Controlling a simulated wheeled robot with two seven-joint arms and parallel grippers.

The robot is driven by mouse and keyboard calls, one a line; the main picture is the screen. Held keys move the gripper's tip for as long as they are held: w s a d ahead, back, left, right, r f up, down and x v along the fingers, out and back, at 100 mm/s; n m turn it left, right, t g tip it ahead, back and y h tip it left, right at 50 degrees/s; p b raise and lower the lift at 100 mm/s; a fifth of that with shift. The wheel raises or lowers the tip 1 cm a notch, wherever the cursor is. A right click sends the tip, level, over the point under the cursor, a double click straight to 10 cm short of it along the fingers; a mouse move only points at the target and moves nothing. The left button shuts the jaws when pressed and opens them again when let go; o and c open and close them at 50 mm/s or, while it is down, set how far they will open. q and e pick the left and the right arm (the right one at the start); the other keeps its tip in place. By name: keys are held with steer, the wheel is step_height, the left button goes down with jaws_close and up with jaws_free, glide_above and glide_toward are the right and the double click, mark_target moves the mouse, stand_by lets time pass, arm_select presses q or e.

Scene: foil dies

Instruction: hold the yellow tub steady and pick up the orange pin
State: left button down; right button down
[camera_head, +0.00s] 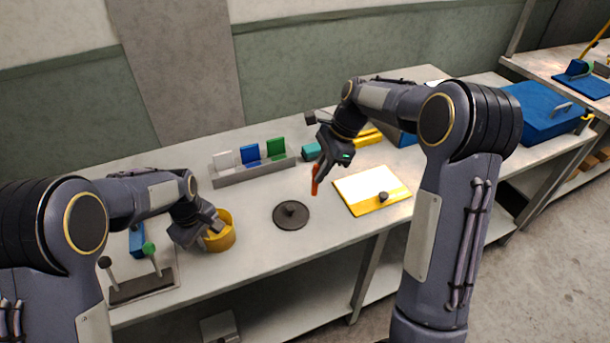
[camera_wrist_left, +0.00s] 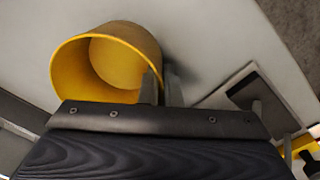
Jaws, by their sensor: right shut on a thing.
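The yellow tub (camera_head: 221,238) stands on the grey bench at the left. The left wrist view looks into the open mouth of the tub (camera_wrist_left: 75,75), which appears empty. My left gripper (camera_head: 212,232) is at its rim, with one finger inside and one outside the wall, close together on it; the fingers also show in the left wrist view (camera_wrist_left: 161,88). The orange pin (camera_head: 315,181) hangs upright, slightly tilted, from my right gripper (camera_head: 318,168), which is shut on its upper end. The pin appears to be above the bench top.
A dark round disc with a knob (camera_head: 291,215) lies between the grippers. A white-and-yellow board (camera_head: 368,191) with a dark knob lies to the right. A grey rack (camera_head: 252,170) holds white, blue and green blocks behind. A lever box (camera_head: 145,285) sits left. A blue case (camera_head: 540,112) is far right.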

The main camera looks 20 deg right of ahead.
stand_by(0.3)
arm_select(q)
steer(key=c, duration=1.6)
jaws_free()
steer(key=shift+o, duration=0.2)
step_height(320, 180, up, 12)
steer(key=shift+a, duration=0.2)
